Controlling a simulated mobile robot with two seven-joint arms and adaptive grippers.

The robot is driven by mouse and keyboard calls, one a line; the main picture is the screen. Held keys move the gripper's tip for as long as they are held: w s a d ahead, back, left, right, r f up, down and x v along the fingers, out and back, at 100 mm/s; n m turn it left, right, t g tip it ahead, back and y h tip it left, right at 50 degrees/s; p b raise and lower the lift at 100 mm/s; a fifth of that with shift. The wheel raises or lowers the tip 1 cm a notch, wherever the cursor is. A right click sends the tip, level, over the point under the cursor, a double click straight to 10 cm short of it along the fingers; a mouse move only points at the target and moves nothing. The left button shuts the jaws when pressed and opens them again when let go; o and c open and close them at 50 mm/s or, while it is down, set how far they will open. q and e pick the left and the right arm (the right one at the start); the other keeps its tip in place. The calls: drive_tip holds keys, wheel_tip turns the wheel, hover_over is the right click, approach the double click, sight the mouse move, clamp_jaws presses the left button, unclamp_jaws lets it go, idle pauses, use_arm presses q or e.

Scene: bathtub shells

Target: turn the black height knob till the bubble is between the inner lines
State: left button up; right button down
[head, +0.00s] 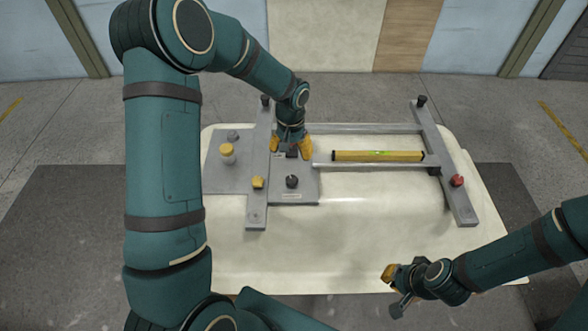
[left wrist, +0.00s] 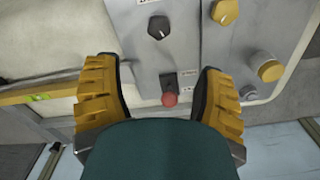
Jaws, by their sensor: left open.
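A black knob (head: 292,181) with a pointer stands on a grey panel, above a small label; it also shows in the left wrist view (left wrist: 159,27). My left gripper (head: 291,148) is open, pointing down over the panel, beyond the black knob. In the left wrist view, its fingers (left wrist: 166,95) stand either side of a red-tipped part (left wrist: 169,99) on a dark base, with gaps to both. The yellow level (head: 350,155) lies along the frame to the right. Its green vial (head: 378,153) is too small to read the bubble. My right gripper (head: 393,277) is near the front right; its opening is unclear.
The grey frame lies on a cream tub shell (head: 350,235). A yellow knob (head: 258,182) and a yellow-capped post (head: 227,152) stand left of the black knob. A red knob (head: 457,180) is on the right bar. The shell's front part is clear.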

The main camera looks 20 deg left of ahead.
sight(292, 179)
use_arm(q)
wheel_tip(292, 179, down, 13)
drive_tip(key=shift+s+d+f+b, duration=0.1)
drive_tip(key=shift+b, duration=0.25)
drive_tip(key=shift+o, duration=0.2)
drive_tip(key=c, duration=1.2)
